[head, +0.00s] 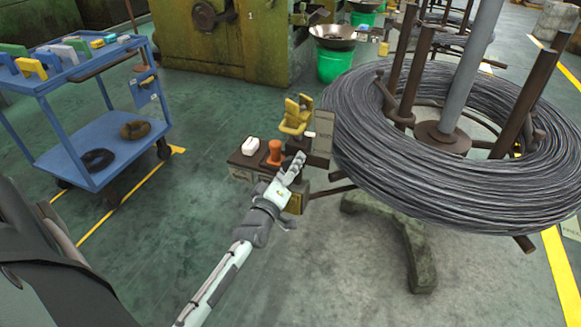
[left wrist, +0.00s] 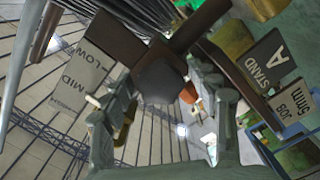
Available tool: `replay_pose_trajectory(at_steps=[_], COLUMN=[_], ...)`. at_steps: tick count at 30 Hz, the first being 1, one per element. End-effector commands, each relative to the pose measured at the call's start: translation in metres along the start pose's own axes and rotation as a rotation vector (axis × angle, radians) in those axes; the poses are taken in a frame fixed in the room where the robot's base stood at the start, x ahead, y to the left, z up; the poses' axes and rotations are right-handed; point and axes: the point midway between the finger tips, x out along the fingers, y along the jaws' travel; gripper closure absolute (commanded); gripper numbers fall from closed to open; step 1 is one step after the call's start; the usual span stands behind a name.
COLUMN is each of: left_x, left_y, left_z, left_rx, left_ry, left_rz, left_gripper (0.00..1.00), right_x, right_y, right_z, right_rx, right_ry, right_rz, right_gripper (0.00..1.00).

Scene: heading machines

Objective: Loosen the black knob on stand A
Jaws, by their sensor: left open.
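The black knob (left wrist: 160,80) is a dark rounded end in the left wrist view, between the two fingers of my left gripper (head: 294,168). The fingers are open, one on each side of it; I cannot tell whether they touch it. In the head view the knob is hidden by the gripper. A dark plate marked A STAND (left wrist: 266,62) is beside it in the wrist view, and a pale plate marked LOW and MID (left wrist: 78,72) is on the other side. The stand (head: 410,235) carries a large coil of grey wire (head: 375,150). My right gripper is out of view.
A blue cart (head: 95,140) stands left. A green bucket (head: 334,66) is behind. The floor between cart and stand is clear.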

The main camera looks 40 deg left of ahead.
Motion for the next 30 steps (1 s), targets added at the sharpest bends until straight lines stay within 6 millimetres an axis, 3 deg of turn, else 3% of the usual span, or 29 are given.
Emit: replay_pose_trajectory(at_steps=[15, 30], left_x=[-0.069, -0.079], left_y=[-0.001, 0.000], left_z=[0.001, 0.000], left_rx=[0.000, 0.000], left_ry=[-0.001, -0.001], left_rz=[-0.002, 0.000], left_gripper=[0.40, 0.40], right_x=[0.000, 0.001], right_y=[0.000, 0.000], right_z=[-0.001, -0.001], right_rx=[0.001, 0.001], right_ry=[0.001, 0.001], right_rz=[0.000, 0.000], right_gripper=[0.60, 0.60])
